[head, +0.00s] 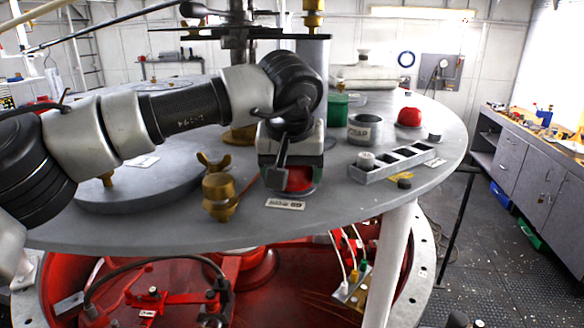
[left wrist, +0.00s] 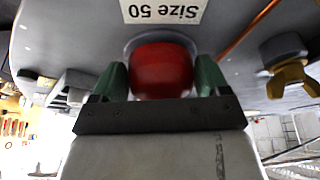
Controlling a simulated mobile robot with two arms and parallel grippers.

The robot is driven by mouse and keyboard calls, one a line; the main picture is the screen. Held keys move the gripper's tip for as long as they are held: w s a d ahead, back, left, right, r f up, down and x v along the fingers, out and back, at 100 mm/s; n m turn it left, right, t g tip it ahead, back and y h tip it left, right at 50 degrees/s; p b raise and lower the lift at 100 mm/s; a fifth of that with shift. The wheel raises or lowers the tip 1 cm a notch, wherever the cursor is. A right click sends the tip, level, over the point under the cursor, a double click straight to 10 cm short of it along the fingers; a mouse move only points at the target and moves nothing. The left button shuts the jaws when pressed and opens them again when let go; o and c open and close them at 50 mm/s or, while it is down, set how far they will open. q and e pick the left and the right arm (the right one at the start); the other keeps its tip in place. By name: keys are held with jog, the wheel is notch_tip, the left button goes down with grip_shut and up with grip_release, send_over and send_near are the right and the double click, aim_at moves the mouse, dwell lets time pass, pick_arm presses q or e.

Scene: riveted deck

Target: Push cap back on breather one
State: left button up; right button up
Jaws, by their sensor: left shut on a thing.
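A red cap (head: 299,180) sits low over a pale round base on the grey deck, behind a small label (head: 285,204). In the left wrist view the red cap (left wrist: 162,68) is between the green fingers of my left gripper (left wrist: 162,78), with a "Size 50" label (left wrist: 162,8) beyond it. My left gripper (head: 293,182) points down and is shut on the red cap. It hides much of the cap in the head view. I cannot tell whether the cap is fully seated. A second red cap (head: 409,117) stands farther right. My right gripper is not in view.
A brass wing-nut fitting (head: 219,190) stands close left of the gripper. A grey compartment tray (head: 405,161), a scrap cup (head: 365,130) and a green cylinder (head: 337,108) stand to the right and behind. The round deck's front edge is near.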

pick_arm(q)
jog(key=o, duration=0.9)
jog(key=shift+r, duration=0.1)
jog(key=shift+r+p, duration=3.35)
jog(key=shift+r, duration=0.35)
grip_shut()
